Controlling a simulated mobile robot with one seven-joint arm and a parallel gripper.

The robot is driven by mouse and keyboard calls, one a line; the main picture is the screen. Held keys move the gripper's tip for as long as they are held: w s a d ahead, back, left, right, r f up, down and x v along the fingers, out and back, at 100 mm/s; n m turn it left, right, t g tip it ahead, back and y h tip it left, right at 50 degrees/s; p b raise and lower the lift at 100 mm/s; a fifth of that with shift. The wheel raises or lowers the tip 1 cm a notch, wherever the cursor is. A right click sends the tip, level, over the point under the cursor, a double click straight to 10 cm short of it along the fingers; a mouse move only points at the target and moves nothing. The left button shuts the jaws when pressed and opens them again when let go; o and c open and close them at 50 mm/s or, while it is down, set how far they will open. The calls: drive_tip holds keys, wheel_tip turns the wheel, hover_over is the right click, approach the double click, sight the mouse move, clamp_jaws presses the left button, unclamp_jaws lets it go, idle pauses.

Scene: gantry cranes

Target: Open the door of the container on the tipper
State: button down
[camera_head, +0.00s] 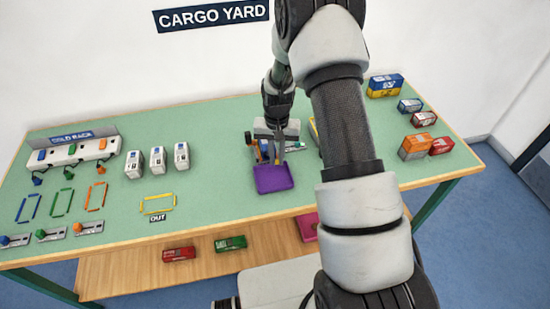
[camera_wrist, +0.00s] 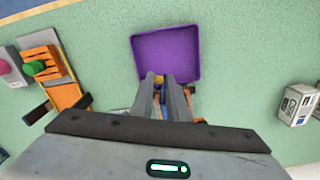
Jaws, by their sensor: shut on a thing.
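My gripper (camera_head: 279,160) points down over the middle of the table, at the back edge of a purple tray (camera_head: 274,180). In the wrist view, my gripper (camera_wrist: 161,77) is shut on a small yellow part (camera_wrist: 158,79) between its fingertips. That part seems to belong to the door end of the container, but my fingers hide most of it. A bit of blue, possibly the container, shows between the fingers. The orange tipper (camera_head: 252,143) with dark wheels stands under my gripper, partly hidden. The purple tray (camera_wrist: 166,45) lies just beyond the fingertips.
Several white containers (camera_head: 157,161) stand to the left, with a yellow outline (camera_head: 158,204) in front. Several coloured containers (camera_head: 415,147) are at the right. My arm hides part of the table.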

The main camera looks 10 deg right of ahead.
drive_tip(key=n, duration=0.2)
drive_tip(key=d+n+b, duration=0.1)
drive_tip(key=n, duration=0.1)
drive_tip(key=shift+d+f, duration=0.1)
drive_tip(key=shift+d, duration=0.05)
drive_tip(key=shift+w+d+n+b, duration=0.1)
drive_tip(key=shift+d+n+b, duration=0.15)
drive_tip(key=shift+n, duration=0.5)
drive_tip(key=shift+w+d+n+b, duration=0.1)
drive_tip(key=shift+n+b, duration=0.1)
drive_tip(key=shift+n, duration=0.55)
drive_tip(key=c, duration=1.8)
unclamp_jaws()
drive_tip(key=shift+o, duration=0.2)
wheel_tip(320, 180, up, 18)
drive_tip(key=shift+f+p, duration=0.2)
drive_tip(key=shift+p, duration=0.25)
